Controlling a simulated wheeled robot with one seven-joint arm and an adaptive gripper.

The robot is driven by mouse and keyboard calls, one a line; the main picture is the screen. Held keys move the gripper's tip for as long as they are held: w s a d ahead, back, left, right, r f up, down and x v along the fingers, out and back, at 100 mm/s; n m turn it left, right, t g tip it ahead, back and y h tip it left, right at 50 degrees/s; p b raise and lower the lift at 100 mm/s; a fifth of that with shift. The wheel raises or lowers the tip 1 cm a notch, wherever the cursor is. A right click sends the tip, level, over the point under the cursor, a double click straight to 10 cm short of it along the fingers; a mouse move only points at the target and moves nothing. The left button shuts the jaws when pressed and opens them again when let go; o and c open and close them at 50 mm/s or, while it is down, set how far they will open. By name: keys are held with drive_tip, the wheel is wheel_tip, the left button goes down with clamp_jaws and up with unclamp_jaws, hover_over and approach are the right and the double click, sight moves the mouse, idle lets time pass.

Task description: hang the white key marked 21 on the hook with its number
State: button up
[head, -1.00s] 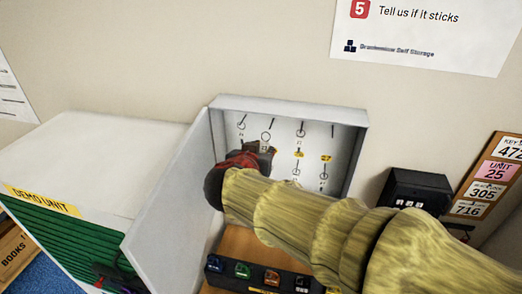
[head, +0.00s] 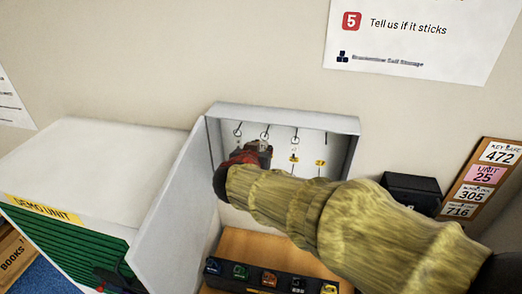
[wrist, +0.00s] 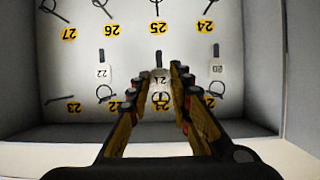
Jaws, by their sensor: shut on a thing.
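My gripper (wrist: 160,82) is inside the open key cabinet, shut on the white key marked 21 (wrist: 160,77), whose tag shows between the fingertips in the wrist view. A ring and a yellow number label (wrist: 160,104) show just past the tag, in line with the key, in the row between 22 and 20. I cannot tell whether the key's ring is around the hook or only in front of it. In the head view my gripper (head: 255,154) is at the upper row of hooks, and the arm hides part of the cabinet (head: 290,110).
White keys marked 22 (wrist: 103,71) and 20 (wrist: 217,68) hang close on either side of the fingers. Another row carries hooks labelled 24 to 27. The cabinet door (head: 180,190) stands open at the left. A black key rack (head: 225,271) lies below, and a black box (head: 412,190) is at the right.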

drive_tip(key=shift+w+d+f+b, duration=0.1)
drive_tip(key=shift+w+f+b, duration=0.3)
drive_tip(key=shift+b, duration=0.5)
drive_tip(key=shift+w+b, duration=0.1)
drive_tip(key=shift+b, duration=0.55)
drive_tip(key=o, duration=1)
drive_tip(key=shift+r, duration=0.1)
